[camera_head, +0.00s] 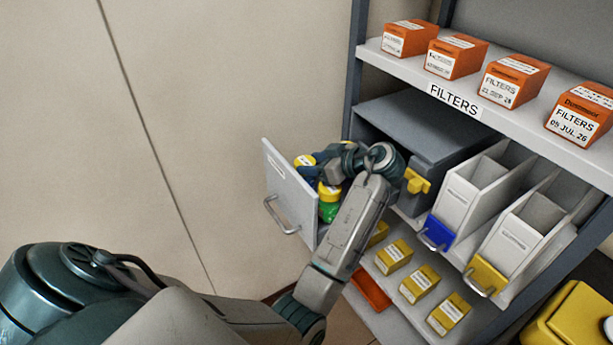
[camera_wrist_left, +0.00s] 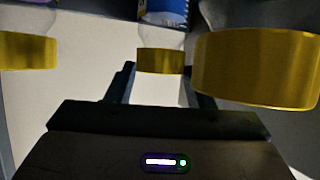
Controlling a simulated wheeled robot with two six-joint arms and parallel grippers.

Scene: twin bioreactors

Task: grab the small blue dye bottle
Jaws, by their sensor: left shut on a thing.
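The small blue dye bottle (camera_wrist_left: 165,12) has a yellow cap and shows at the top middle of the left wrist view. My left gripper (camera_wrist_left: 162,82) is shut on it, with one finger on each side of its cap. In the head view my left gripper (camera_head: 325,165) reaches into an open drawer (camera_head: 290,190) and partly hides the bottles there. A green bottle (camera_head: 328,212) with a yellow cap stands in the drawer, nearer the front of the picture. Two more yellow caps flank the held bottle in the left wrist view. My right gripper is not in view.
A shelf (camera_head: 455,95) with orange filter boxes runs above the drawer. White bins with a blue handle plate (camera_head: 437,232) and a yellow one (camera_head: 487,276) stand to the right. Small yellow boxes (camera_head: 418,285) sit below. The wall side at left is clear.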

